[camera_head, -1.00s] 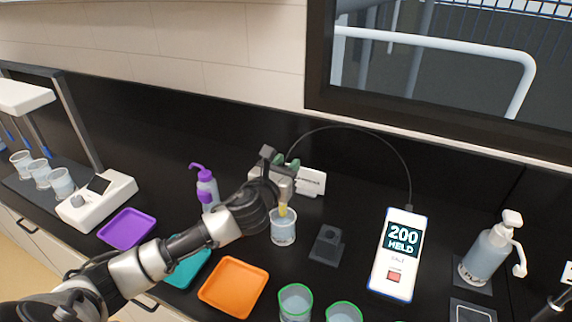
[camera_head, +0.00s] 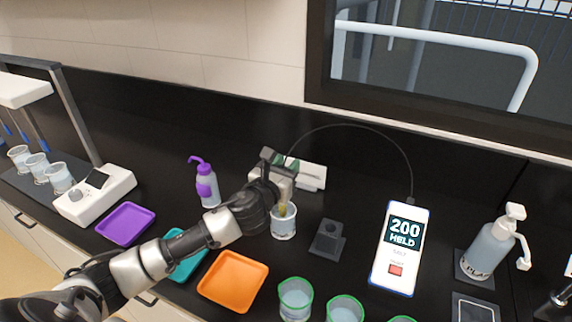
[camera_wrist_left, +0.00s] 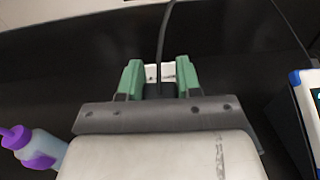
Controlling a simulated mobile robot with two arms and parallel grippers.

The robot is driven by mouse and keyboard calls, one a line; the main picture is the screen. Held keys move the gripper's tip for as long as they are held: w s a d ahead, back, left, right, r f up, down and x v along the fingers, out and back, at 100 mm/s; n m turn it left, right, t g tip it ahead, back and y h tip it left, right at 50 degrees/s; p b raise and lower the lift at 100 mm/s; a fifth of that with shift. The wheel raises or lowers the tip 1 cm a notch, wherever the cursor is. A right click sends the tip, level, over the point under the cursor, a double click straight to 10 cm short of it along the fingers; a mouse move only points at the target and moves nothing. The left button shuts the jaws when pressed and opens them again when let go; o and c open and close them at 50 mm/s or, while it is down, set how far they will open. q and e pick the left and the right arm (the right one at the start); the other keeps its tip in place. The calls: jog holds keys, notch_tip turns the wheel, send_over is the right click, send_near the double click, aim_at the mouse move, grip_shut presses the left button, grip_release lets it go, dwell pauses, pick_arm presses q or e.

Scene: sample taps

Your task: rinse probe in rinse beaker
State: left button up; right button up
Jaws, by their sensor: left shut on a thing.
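My left gripper (camera_head: 287,167) is shut on the probe and hangs over the rinse beaker. Its green fingers (camera_wrist_left: 160,78) show in the left wrist view, with the probe's dark cable (camera_wrist_left: 163,45) rising between them. The probe's yellowish lower end (camera_head: 284,210) is at the mouth of the clear rinse beaker (camera_head: 284,226) and reaches down inside its rim. The gripper hides the probe's upper part. The beaker stands upright on the black bench. My right gripper cannot be made out.
A white meter (camera_head: 398,250) reading "200 HELD" stands to the right, its cable arching behind. A dark holder (camera_head: 328,238) is right of the beaker. Green-rimmed beakers (camera_head: 295,300) stand in front. A purple wash bottle (camera_head: 206,184) and an orange tray (camera_head: 233,282) lie left.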

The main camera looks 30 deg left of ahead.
pick_arm(q)
notch_tip(320, 180, down, 6)
jog(key=b, duration=0.3)
jog(key=shift+r+b, duration=0.2)
jog(key=shift+b, duration=0.1)
dwell(0.4)
jog(key=shift+w, duration=0.4)
jog(key=shift+s+a+p, duration=0.1)
jog(key=shift+s+p, duration=0.05)
jog(key=shift+p, duration=0.15)
jog(key=shift+s+a, duration=0.3)
jog(key=shift+s+d+p, duration=0.2)
jog(key=shift+d+p, duration=0.1)
jog(key=shift+s+d, duration=0.15)
dwell(0.3)
jog(key=shift+w, duration=0.4)
dwell(0.6)
